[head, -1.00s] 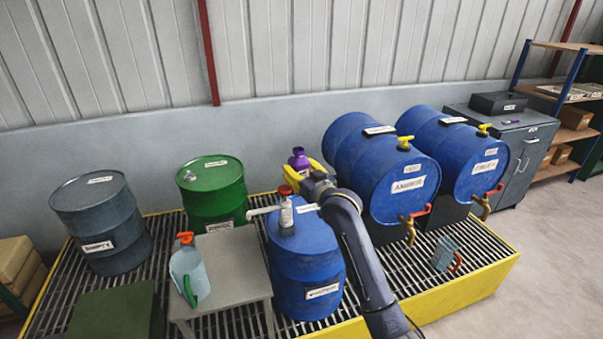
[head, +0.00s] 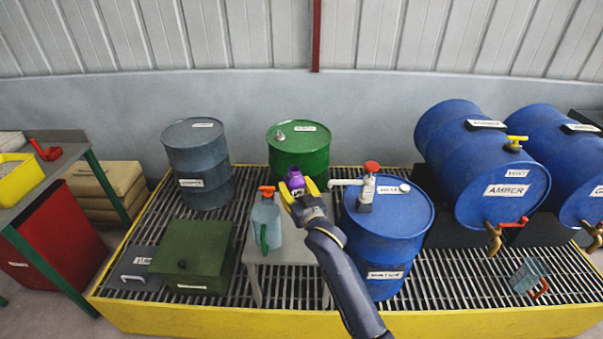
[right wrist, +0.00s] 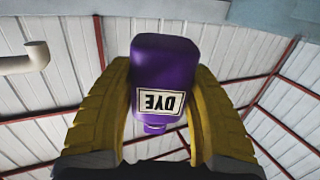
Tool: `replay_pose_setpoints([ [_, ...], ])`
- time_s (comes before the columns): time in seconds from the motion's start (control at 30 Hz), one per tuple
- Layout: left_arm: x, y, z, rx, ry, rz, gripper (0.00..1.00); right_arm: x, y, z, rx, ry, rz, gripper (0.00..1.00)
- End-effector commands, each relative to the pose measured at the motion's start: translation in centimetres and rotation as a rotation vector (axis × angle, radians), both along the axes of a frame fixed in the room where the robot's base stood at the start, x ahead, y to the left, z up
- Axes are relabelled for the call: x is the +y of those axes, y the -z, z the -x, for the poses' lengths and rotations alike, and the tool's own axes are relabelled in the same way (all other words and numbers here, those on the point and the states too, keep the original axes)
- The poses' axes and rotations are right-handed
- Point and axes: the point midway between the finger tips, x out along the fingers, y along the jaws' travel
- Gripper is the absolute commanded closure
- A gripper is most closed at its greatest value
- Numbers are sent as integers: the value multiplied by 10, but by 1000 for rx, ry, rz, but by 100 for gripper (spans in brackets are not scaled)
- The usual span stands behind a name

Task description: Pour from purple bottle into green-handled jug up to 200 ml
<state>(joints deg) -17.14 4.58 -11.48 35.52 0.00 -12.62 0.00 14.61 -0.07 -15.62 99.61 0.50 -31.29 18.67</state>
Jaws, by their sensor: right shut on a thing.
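My right gripper (head: 300,189) is shut on the purple bottle (head: 291,178), with a yellow finger on each side of it. In the right wrist view the bottle (right wrist: 165,75) carries a label reading DYE. The green-handled jug (head: 266,222) stands on a small grey table, just left of and below the gripper. It is pale and see-through, with an orange-red piece at its top and its green handle toward the viewer. The gripper and bottle are apart from the jug and higher. Any liquid level in the jug cannot be made out. My left gripper is out of view.
A blue drum (head: 385,240) with a red-topped pump (head: 367,187) stands right of my arm, its spout pointing toward the gripper. A green drum (head: 299,150) stands behind. A dark green box (head: 192,258) lies left. Another jug (head: 528,275), red-handled, is at the far right.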

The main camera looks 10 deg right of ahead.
Motion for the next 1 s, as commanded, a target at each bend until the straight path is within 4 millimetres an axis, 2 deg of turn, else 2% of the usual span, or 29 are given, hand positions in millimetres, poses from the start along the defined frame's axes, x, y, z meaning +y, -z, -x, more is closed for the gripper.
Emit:
replay_pose_setpoints([
  [0.2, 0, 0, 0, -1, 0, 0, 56, 5, 7, 5, -2, 4, 0, 89],
  [0.63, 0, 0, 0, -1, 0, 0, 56, 6, 7, 6, -3, 4, 2, 89],
  [1.0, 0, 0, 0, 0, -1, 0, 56, 16, 2, 8, -33, 2, 147, 89],
])
